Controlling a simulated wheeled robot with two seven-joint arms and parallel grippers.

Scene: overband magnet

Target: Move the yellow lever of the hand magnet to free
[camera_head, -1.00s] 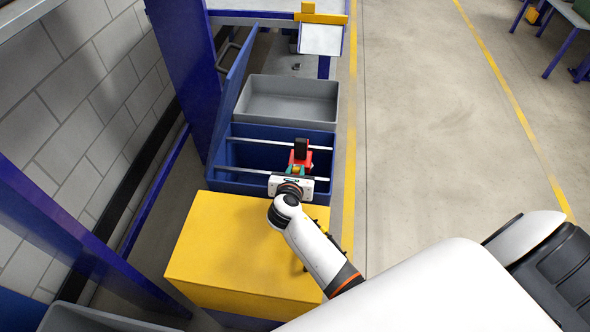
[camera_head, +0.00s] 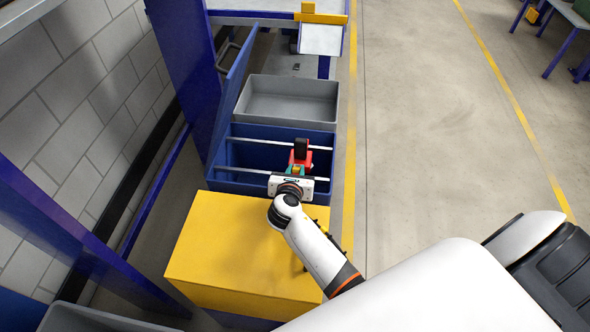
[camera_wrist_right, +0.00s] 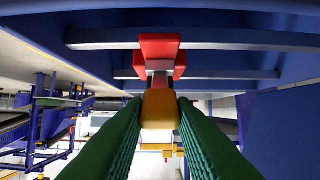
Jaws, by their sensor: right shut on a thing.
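The hand magnet (camera_head: 304,158) is red with a black upper part and rests across the rails of a blue bin. In the right wrist view its red body (camera_wrist_right: 160,48) is at the top centre. Its yellow lever (camera_wrist_right: 158,110) points toward the camera between the green fingers. My right gripper (camera_head: 295,172) is at the near side of the magnet. In the right wrist view the right gripper (camera_wrist_right: 159,115) is shut on the yellow lever, a finger on each side. In the head view the gripper hides most of the lever. My left gripper is not in view.
The blue bin (camera_head: 232,178) has two light rails (camera_head: 270,142) across it and a raised blue lid (camera_head: 236,95) at left. A grey tray (camera_head: 290,98) lies behind. A yellow box (camera_head: 235,250) stands in front. Open floor (camera_head: 430,130) is at right.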

